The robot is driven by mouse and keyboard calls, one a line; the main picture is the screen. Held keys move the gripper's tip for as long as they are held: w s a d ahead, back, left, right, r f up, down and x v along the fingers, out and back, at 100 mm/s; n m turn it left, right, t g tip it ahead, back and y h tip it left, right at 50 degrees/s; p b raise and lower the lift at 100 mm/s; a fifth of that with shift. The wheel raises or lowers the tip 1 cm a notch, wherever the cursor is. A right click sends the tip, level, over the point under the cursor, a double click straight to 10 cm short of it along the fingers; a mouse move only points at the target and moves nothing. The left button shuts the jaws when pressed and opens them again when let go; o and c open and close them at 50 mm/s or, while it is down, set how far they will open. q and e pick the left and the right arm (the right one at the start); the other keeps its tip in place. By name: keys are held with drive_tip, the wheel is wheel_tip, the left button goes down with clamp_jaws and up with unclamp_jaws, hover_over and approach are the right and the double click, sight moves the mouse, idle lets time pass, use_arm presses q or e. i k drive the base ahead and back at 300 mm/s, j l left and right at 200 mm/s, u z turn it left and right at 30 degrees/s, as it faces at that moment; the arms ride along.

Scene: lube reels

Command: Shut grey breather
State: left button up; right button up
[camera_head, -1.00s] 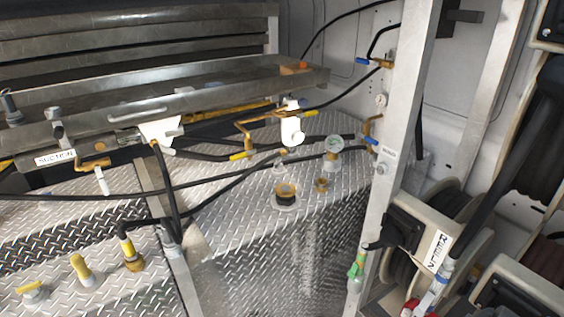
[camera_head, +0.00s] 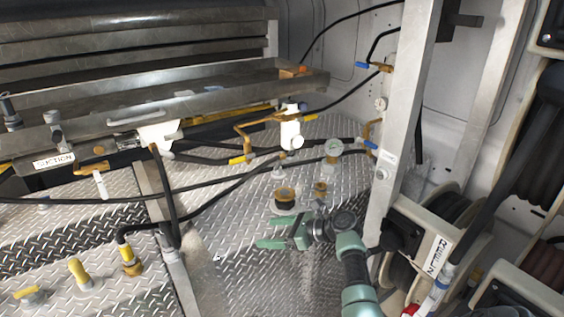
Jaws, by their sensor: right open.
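My right gripper (camera_head: 267,232) comes in from the lower right, over the front of the tread-plate tank top (camera_head: 230,195). Its two green fingers are apart, point left and hold nothing. Just behind the upper finger, apart in the picture, is a round port with a dark and yellow cap (camera_head: 286,197). A small grey fitting (camera_head: 279,172) stands behind that port. It may be the grey breather, but it is too small to tell whether it is open or shut. My left gripper is not in view.
A brass fitting (camera_head: 320,187) and a round gauge (camera_head: 333,148) stand to the right of the port. A metal post (camera_head: 397,130) rises right of my gripper, with hose reels (camera_head: 435,235) beyond it. Black hoses cross the tank top behind.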

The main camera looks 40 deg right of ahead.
sight(277, 168)
drive_tip(key=i+l, duration=0.25)
drive_tip(key=l, duration=0.15)
drive_tip(key=i+l, duration=0.2)
drive_tip(key=l, duration=0.2)
drive_tip(key=i+l, duration=0.25)
drive_tip(key=l, duration=0.15)
drive_tip(key=i+l, duration=0.25)
drive_tip(key=l, duration=0.15)
